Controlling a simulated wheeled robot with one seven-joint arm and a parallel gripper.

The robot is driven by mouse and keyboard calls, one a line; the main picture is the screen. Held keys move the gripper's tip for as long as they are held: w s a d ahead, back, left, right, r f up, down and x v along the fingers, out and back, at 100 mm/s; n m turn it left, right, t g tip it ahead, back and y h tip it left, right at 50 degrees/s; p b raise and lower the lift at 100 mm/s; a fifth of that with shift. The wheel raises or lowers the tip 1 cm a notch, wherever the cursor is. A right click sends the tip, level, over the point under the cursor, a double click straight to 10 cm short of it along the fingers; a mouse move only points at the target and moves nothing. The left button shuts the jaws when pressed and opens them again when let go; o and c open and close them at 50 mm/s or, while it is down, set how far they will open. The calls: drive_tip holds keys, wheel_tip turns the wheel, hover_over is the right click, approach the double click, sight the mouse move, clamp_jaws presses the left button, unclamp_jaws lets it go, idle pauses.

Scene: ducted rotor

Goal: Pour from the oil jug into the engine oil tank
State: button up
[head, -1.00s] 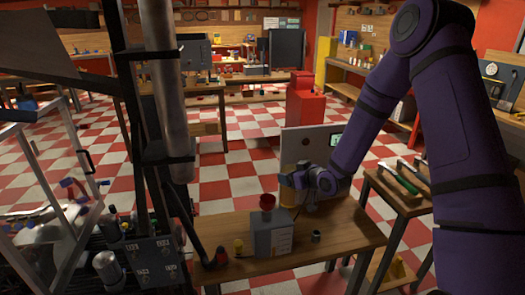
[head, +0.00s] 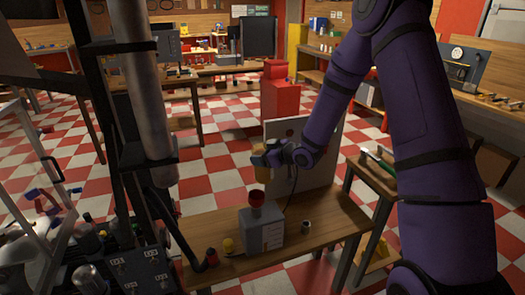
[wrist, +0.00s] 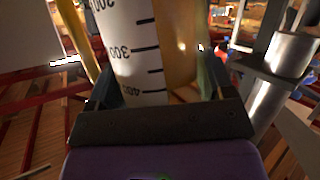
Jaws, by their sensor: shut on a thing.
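In the wrist view the jug (wrist: 178,42) shows a white scale strip with black marks. My gripper (head: 268,156) is shut on the jug; in the wrist view its fingers lie on either side of it. Any oil flow is too small to tell. The tank is not clear in the wrist view.
A pale panel (head: 318,165) stands behind. A metal pipe and dark frame (head: 146,100) rise at left.

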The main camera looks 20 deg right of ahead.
drive_tip(key=shift+f+n+t+h, duration=0.4)
drive_tip(key=shift+f+n+t, duration=0.4)
drive_tip(key=shift+f+n, duration=0.8)
drive_tip(key=shift+d+f, duration=0.1)
drive_tip(key=shift+f, duration=0.1)
drive_tip(key=shift+f+t, duration=0.3)
drive_tip(key=shift+s+f+n, duration=0.1)
drive_tip(key=shift+f+n, duration=0.05)
drive_tip(key=shift+n, duration=0.15)
idle(1.9)
drive_tip(key=shift+f, duration=0.1)
drive_tip(key=shift+f+n, duration=0.15)
drive_tip(key=shift+n, duration=0.15)
idle(2.6)
